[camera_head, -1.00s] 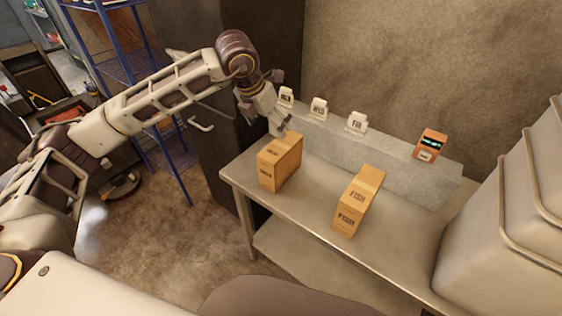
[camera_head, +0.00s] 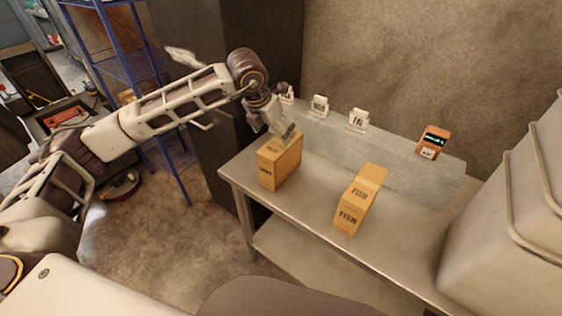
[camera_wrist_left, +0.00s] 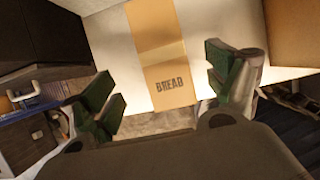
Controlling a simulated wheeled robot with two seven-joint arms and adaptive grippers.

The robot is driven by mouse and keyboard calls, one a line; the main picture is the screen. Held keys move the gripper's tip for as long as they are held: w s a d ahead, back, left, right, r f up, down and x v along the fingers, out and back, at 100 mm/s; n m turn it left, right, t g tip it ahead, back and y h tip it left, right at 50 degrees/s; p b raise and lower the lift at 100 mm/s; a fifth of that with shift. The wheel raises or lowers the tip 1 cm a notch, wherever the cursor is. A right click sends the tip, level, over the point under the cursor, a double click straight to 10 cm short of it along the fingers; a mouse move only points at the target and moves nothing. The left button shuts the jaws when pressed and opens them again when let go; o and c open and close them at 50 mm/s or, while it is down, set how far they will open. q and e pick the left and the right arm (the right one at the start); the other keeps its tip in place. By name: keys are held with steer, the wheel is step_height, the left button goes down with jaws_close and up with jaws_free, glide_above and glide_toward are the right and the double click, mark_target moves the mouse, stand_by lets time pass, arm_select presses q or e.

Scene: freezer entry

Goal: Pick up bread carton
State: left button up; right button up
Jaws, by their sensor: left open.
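The bread carton (camera_head: 280,163) is a tan box standing upright at the left end of the steel table. In the left wrist view the carton (camera_wrist_left: 160,50) shows the word BREAD and lies between the green-padded fingers. My left gripper (camera_head: 284,134) is just above and behind the carton's top in the head view. In the wrist view the left gripper (camera_wrist_left: 165,88) is open, with a finger on either side of the carton and gaps between. Whether it touches the carton is unclear. My right gripper is not in view.
A fish carton (camera_head: 357,202) stands to the right on the table (camera_head: 310,215). Small white label stands (camera_head: 357,120) and an orange device (camera_head: 432,143) line the raised back ledge. Large pale bins (camera_head: 510,220) are at the right. A dark cabinet (camera_head: 215,130) and blue rack (camera_head: 125,65) are at the left.

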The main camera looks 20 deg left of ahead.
arm_select(q)
steer(key=shift+x, duration=1)
steer(key=shift+w+f, duration=0.15)
steer(key=shift+f, duration=0.15)
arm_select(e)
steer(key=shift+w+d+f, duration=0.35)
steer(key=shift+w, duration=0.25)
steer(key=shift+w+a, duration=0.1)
